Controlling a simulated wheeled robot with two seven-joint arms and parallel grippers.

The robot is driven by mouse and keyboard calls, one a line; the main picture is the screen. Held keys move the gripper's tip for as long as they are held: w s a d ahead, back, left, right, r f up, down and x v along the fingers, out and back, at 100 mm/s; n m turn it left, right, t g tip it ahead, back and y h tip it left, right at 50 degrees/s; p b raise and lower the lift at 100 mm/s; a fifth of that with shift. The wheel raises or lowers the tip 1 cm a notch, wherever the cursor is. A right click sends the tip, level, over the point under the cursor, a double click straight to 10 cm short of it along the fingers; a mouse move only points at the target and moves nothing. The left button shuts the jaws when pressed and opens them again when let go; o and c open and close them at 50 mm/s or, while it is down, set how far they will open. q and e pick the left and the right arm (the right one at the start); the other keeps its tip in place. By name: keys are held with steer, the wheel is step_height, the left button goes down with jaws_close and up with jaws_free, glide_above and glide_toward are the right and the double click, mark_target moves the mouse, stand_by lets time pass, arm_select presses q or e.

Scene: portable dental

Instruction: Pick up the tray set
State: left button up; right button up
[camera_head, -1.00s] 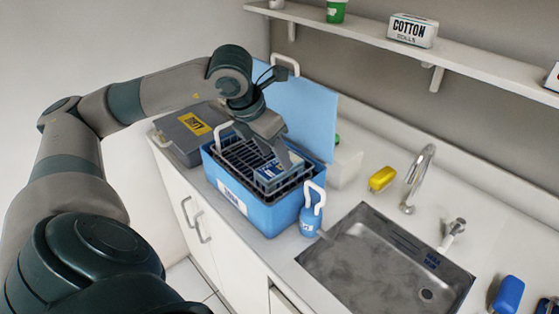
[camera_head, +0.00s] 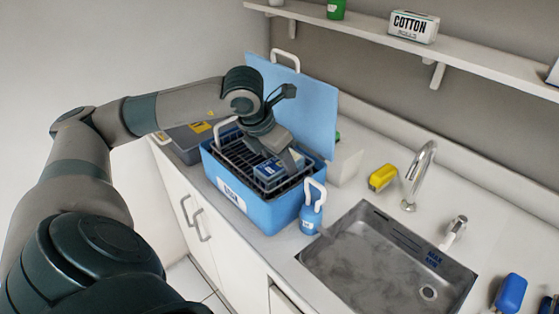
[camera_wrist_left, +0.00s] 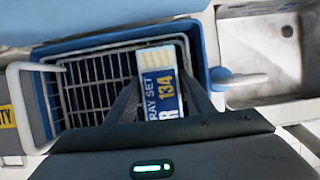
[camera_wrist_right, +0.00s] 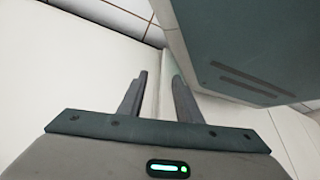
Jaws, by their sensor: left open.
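The tray set (camera_head: 265,171) is a blue and white pack. It lies in a dark wire basket (camera_head: 232,155) inside a blue tub (camera_head: 267,215) on the counter.
A blue bottle (camera_head: 310,218) stands between tub and sink (camera_head: 385,255). A grey case (camera_head: 187,145) sits left. A yellow sponge (camera_head: 382,177) lies near the tap.

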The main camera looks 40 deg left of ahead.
arm_select(q)
steer(key=shift+f, duration=0.1)
stand_by(0.5)
steer(key=shift+f+b, duration=0.15)
steer(key=shift+b, duration=0.2)
stand_by(0.3)
steer(key=c, duration=0.9)
